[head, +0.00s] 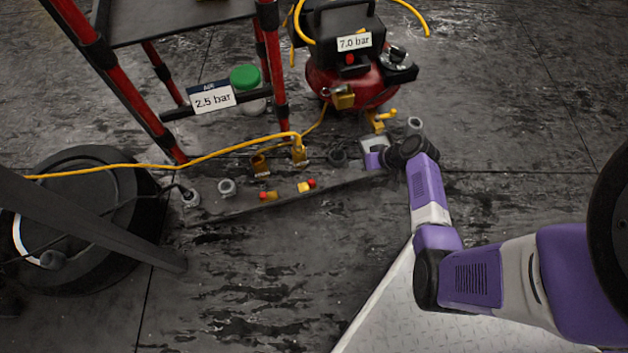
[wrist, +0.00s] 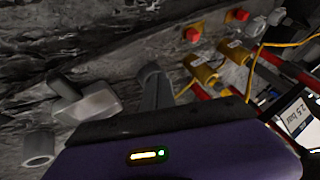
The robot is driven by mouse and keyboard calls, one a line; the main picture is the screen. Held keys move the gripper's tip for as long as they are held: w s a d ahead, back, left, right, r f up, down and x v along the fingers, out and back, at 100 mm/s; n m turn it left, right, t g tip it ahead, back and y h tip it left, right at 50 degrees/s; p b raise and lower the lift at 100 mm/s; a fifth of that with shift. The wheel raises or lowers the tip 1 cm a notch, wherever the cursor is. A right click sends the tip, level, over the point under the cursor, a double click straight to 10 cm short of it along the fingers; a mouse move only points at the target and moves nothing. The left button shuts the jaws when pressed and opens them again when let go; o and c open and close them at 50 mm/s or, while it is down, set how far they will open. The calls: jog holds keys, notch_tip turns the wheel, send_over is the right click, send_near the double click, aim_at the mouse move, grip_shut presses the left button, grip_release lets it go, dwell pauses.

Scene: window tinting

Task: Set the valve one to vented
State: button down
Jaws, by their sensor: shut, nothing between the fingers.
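My gripper (head: 374,160) is low at the strip's right end, apart from the valves. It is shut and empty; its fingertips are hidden.
A red compressor (head: 350,85) marked 7.0 bar stands behind. A red-legged stand (head: 130,85) carries a 2.5 bar sign (head: 212,97). A yellow hose (head: 190,160) crosses to the right brass fitting. Floor in front is clear.

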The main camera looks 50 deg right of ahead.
aim_at(311, 183)
jog(key=a, duration=0.1)
jog(key=a+n+y, duration=0.1)
jog(key=shift+s+a+f, duration=0.15)
jog(key=shift+s+a, duration=0.05)
jog(key=shift+a, duration=0.2)
jog(key=shift+f, duration=0.1)
jog(key=b+x, duration=0.6)
jog(key=x, duration=0.3)
jog(key=shift+f, duration=0.45)
jog(key=shift+w+a, duration=0.75)
jog(key=shift+a, duration=0.3)
jog(key=shift+w+a+r+b, duration=0.1)
jog(key=shift+w+a+b, duration=0.3)
jog(key=shift+w+a, duration=0.25)
jog(key=shift+s+a, duration=0.1)
